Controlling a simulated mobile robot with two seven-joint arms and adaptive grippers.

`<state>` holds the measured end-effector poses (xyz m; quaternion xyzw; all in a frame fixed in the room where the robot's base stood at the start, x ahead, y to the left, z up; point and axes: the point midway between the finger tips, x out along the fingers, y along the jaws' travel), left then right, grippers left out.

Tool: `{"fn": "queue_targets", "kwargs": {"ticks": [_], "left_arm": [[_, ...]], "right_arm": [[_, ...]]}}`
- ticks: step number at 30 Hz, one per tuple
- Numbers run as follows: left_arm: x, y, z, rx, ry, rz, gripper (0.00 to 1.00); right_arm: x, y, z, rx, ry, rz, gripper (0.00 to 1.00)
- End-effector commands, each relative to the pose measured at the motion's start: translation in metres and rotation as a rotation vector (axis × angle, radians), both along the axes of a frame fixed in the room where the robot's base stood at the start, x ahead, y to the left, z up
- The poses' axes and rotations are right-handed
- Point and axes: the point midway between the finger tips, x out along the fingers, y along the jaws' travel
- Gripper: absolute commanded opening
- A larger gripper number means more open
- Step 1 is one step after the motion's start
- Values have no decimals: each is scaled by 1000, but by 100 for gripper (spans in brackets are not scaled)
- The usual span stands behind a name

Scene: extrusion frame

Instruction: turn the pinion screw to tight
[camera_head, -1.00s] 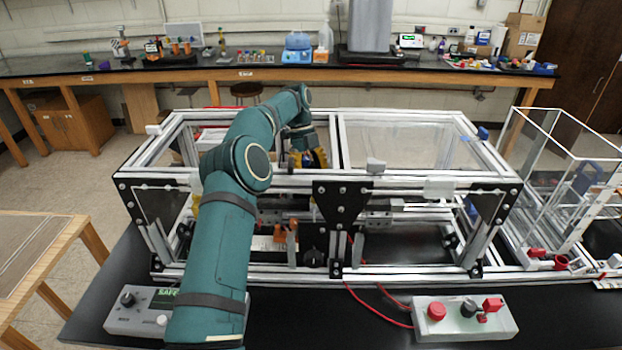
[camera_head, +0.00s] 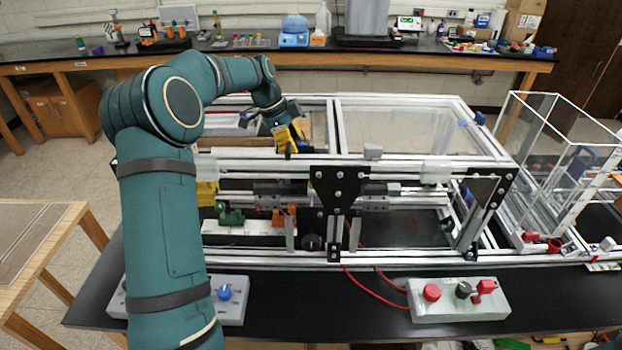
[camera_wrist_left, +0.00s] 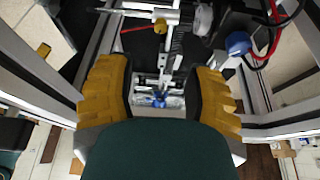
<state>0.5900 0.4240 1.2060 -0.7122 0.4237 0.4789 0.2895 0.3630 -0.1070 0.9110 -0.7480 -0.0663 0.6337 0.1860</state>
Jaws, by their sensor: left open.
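My left gripper (camera_head: 287,138) reaches over the front bar into the left half of the aluminium frame (camera_head: 400,170). Its yellow fingers point down; the left wrist view shows them (camera_wrist_left: 158,75) spread apart with nothing held. A small blue part (camera_wrist_left: 158,99) on a metal mount shows in the gap between the fingers, below them. A blue knob (camera_wrist_left: 238,43) and a yellow knob (camera_wrist_left: 160,26) also show there. I cannot tell which of these, if any, is the pinion screw. My right gripper is out of view.
The frame's bars and black corner plate (camera_head: 340,195) stand close around the arm. A red-knobbed box (camera_head: 460,300) and a blue-knobbed box (camera_head: 232,300) sit on the black table in front. A clear box (camera_head: 560,150) stands at the right.

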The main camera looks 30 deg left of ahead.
Motion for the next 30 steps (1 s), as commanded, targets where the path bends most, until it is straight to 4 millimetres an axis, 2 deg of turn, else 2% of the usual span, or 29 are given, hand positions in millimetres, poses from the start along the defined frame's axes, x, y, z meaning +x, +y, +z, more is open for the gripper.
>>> {"fn": "queue_targets", "kwargs": {"ticks": [4,8,22,30], "left_arm": [[-5,0,0,-12,0,80,52],[-2,-4,-11,-13,1,81,52],[16,-32,-93,-12,3,77,52],[23,-42,-120,-12,0,78,52]], "right_arm": [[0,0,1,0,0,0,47],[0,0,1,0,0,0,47],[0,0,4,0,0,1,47],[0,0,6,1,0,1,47]]}}
